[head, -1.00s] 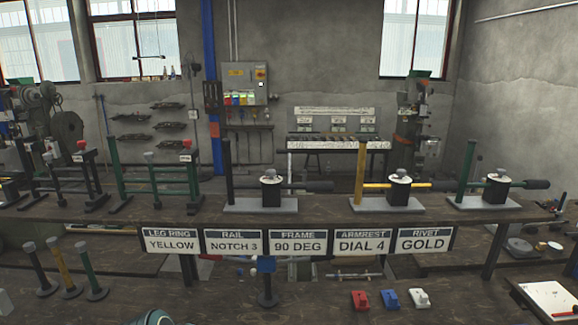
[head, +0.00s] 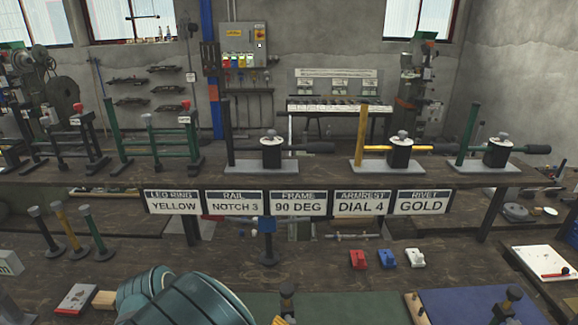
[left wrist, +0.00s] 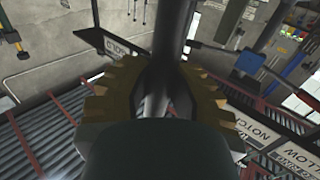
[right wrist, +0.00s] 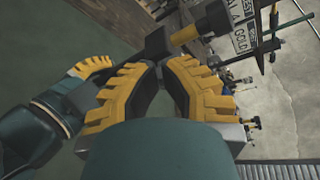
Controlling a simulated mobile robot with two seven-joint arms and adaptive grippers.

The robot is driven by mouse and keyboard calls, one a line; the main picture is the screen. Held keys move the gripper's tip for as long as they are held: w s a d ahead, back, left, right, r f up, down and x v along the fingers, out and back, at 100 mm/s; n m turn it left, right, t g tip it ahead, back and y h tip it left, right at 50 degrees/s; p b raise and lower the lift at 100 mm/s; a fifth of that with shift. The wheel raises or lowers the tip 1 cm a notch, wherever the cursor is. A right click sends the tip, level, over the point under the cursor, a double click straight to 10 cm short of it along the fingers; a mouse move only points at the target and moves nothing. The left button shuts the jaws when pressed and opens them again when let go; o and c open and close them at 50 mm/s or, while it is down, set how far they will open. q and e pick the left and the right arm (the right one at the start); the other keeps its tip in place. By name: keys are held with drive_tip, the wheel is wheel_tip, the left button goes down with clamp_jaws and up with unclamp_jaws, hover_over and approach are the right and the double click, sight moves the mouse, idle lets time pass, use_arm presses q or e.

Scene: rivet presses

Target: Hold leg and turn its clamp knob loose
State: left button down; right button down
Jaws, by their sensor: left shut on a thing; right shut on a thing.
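In the left wrist view my left gripper (left wrist: 160,85) is shut around a dark round tube, the leg (left wrist: 175,30), which runs up and away between its yellow-brown ribbed pads. In the right wrist view my right gripper (right wrist: 160,68) is shut, its yellow ribbed pads close together at a dark blocky part (right wrist: 153,42). The thing between the pads is mostly hidden, so I cannot tell whether it is the clamp knob. My left gripper (right wrist: 92,68) also shows at the left there.
Black, yellow and green posts (head: 92,232) stand at the left. Red, blue and white blocks (head: 388,258) lie on the bench. A raised shelf with rivet presses and label plates (head: 297,202) stands behind. A green mat (head: 340,308) and blue mat (head: 465,306) lie in front.

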drive_tip(key=s, duration=0.6)
drive_tip(key=shift+d+r, duration=0.15)
drive_tip(key=shift+d, duration=0.1)
drive_tip(key=shift+w, duration=0.1)
